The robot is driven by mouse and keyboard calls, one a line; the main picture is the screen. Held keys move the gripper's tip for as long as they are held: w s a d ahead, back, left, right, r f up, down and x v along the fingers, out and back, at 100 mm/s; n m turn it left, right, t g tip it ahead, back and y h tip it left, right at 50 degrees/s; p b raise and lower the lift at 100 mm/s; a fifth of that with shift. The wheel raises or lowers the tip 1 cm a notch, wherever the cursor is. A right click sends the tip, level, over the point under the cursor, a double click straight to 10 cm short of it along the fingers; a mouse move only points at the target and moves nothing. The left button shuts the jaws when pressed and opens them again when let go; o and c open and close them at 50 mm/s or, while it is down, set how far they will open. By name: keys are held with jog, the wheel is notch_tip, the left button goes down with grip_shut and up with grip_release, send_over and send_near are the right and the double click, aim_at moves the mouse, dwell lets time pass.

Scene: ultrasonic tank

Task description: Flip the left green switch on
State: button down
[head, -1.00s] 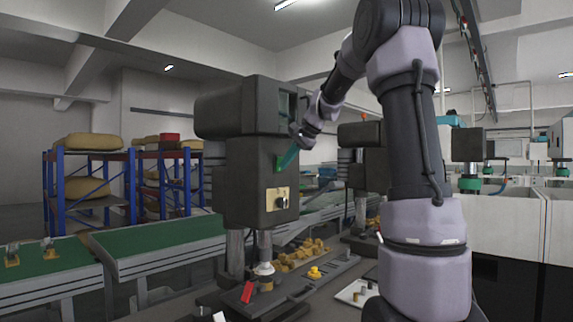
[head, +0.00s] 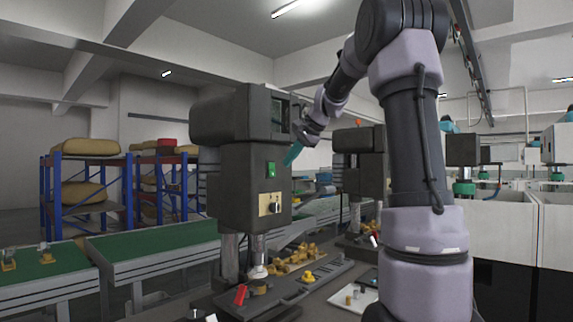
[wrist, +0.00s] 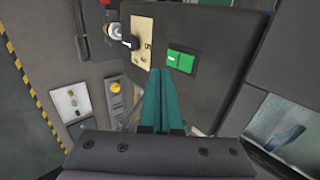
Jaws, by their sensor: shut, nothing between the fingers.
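The green switch (head: 271,170) is a small bright rectangle on the front of the dark machine (head: 228,168), above a brass-coloured panel. In the wrist view the switch (wrist: 181,61) sits in a black frame, with a small white mark on its face. My gripper (head: 290,157) has teal fingers, just right of the machine's front in the head view. In the wrist view my gripper (wrist: 159,72) has its fingers together and empty, with the tips beside the switch. The switch is fully visible in both views. I cannot tell from the mark whether it is on.
The brass-coloured panel (head: 270,204) carries a black knob. Yellow parts (head: 297,256) and a red piece (head: 240,295) lie on the bench below. A green conveyor (head: 160,245) runs at the left. A second dark machine (head: 357,160) stands behind my arm.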

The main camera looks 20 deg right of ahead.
jog(key=v, duration=0.8)
jog(key=shift+r, duration=0.15)
jog(key=shift+s, duration=0.15)
jog(key=shift+s+d+f, duration=0.1)
jog(key=shift+s+f, duration=0.1)
jog(key=shift+f, duration=0.6)
send_near(273, 177)
jog(key=s+f+x, duration=0.1)
jog(key=x, duration=0.4)
jog(key=shift+w+r, duration=0.2)
jog(key=shift+w, duration=0.5)
